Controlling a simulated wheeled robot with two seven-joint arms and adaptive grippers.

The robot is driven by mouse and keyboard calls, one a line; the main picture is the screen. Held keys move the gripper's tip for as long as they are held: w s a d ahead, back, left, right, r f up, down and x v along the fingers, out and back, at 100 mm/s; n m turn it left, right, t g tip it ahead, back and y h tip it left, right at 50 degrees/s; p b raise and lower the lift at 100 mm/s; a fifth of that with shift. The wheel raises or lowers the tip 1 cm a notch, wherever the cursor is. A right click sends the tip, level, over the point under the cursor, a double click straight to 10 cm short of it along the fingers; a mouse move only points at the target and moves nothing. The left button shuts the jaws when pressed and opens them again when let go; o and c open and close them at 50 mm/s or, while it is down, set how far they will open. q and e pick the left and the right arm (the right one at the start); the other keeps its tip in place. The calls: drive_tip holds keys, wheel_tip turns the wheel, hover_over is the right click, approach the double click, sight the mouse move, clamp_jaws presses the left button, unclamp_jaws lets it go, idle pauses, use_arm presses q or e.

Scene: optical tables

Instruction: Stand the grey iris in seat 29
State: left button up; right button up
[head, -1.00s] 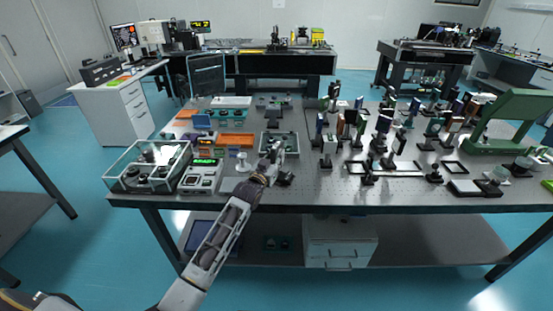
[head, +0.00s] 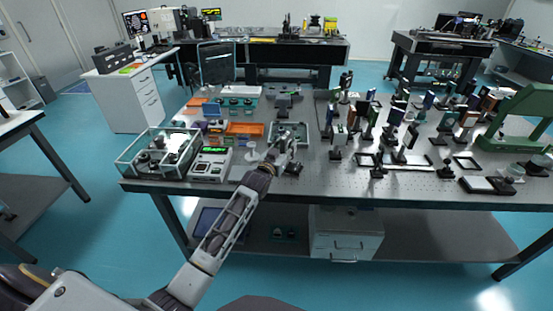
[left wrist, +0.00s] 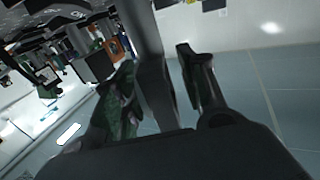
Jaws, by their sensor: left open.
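My left gripper (head: 287,146) is open, above the front part of the optical table (head: 240,181). It is beside a small tray (head: 303,127) and a small dark mount (head: 294,168). In the left wrist view the two fingers of my left gripper (left wrist: 156,65) are spread apart, with a grey upright bar showing between them. I cannot tell whether that bar is a held part or something behind. I cannot pick out the grey iris for sure among the small posts. Seat 29 cannot be read. My right gripper is not in view.
A glass-walled box (head: 160,153) and a grey instrument with a green display (head: 211,163) stand left of my gripper. Several posted optics crowd the right half, with a dark upright mount (head: 336,145) nearest. A green frame (head: 522,115) stands at the right end.

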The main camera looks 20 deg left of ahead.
use_arm(q)
drive_tip(key=s+a, duration=0.1)
drive_tip(key=s, duration=1)
drive_tip(key=shift+s+a, duration=0.2)
drive_tip(key=shift+s, duration=0.2)
idle(0.5)
